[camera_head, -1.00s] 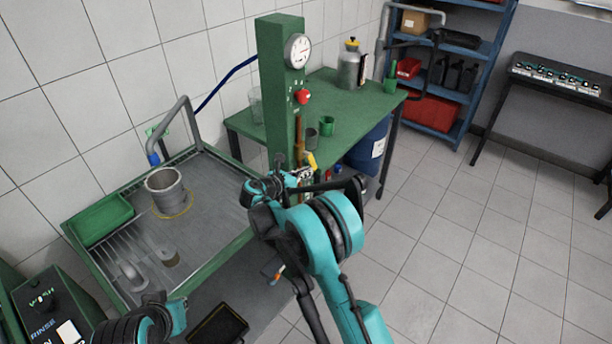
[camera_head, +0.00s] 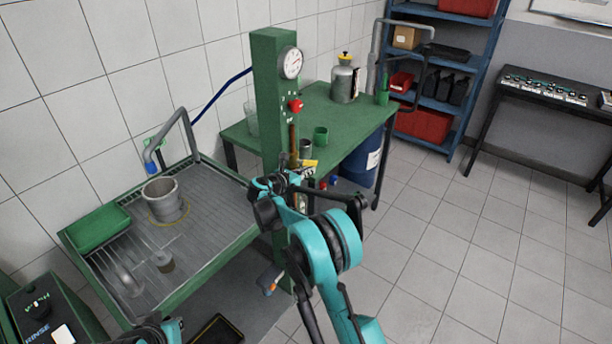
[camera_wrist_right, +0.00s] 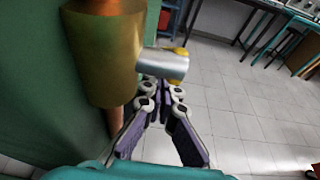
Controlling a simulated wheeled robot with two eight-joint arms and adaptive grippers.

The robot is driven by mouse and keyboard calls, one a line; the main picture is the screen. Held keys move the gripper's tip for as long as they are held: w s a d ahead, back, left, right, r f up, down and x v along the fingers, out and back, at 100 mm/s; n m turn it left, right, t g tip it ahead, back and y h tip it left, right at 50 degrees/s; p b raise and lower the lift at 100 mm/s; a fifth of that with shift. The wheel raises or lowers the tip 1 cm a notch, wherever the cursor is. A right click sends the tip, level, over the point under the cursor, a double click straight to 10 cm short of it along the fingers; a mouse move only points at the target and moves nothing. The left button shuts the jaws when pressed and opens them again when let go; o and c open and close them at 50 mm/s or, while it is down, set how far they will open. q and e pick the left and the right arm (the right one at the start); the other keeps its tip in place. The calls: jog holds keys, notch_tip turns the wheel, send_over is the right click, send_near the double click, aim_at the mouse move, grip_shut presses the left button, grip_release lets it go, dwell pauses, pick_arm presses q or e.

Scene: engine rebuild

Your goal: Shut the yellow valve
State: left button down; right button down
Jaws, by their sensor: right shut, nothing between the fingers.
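The yellow valve handle (camera_head: 309,163) sticks out to the right at the lower front of the green post (camera_head: 268,95), below a copper pipe. My right gripper (camera_head: 282,182) is just below and left of the handle; the wrist partly hides the fitting. In the right wrist view, my right gripper (camera_wrist_right: 159,88) is shut and empty, its fingertips close under a silver stem (camera_wrist_right: 163,66) with a yellow end (camera_wrist_right: 182,51). I cannot tell whether they touch it. A brass cylinder (camera_wrist_right: 105,55) is left of the fingers. Only part of my left arm shows, at the lower left.
The green post carries a gauge (camera_head: 291,63) and a red knob (camera_head: 295,105). A wash basin (camera_head: 215,190) with a grey cylinder (camera_head: 163,198) is to the left. A green table (camera_head: 350,120) and blue drum (camera_head: 362,160) stand behind. The tiled floor to the right is clear.

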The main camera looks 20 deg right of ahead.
jog(key=shift+w+d+r+b, duration=0.15)
jog(key=shift+w+d+b, duration=0.05)
jog(key=shift+d+b, duration=0.15)
jog(key=shift+r+t+h, duration=0.15)
jog(key=shift+t+h, duration=0.15)
jog(key=shift+h, duration=0.1)
dwell(1.0)
jog(key=v, duration=1.2)
